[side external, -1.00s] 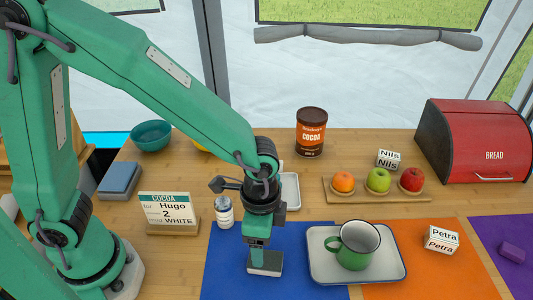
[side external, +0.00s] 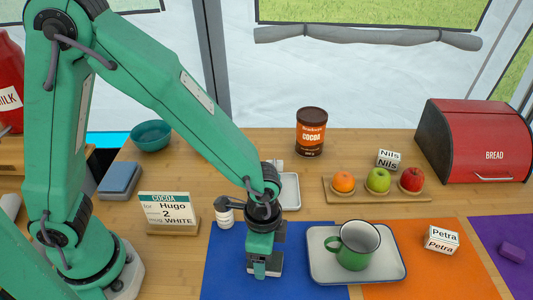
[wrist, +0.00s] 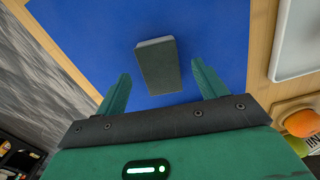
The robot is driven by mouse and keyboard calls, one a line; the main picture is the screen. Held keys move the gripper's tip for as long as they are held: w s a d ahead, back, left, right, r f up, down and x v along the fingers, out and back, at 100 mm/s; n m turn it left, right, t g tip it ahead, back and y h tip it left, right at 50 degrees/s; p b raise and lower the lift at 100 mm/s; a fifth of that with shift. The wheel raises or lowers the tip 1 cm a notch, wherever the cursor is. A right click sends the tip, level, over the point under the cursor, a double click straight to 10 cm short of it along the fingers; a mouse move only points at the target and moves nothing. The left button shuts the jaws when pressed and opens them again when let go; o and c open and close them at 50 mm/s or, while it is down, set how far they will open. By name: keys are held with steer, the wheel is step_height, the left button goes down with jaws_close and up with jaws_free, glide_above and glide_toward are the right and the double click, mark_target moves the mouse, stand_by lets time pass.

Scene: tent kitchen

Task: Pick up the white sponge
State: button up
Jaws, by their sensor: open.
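The sponge appears as a small block with a dark grey-green top and pale sides. It lies on the blue mat, partly hidden behind my gripper in the side view (side external: 277,268). In the wrist view the sponge (wrist: 158,68) lies ahead of and between the two fingers. My gripper (wrist: 160,70) is open, with a finger on each side of the sponge and a gap visible on both sides. In the side view my gripper (side external: 261,270) points down over the sponge. Whether it touches anything there is hidden.
The blue mat (side external: 225,275) is mostly bare around the sponge. A grey tray (side external: 391,270) with a green mug (side external: 355,250) stands close on the right.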

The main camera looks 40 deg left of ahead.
steer(key=shift+f, duration=1.3)
steer(key=c, duration=1)
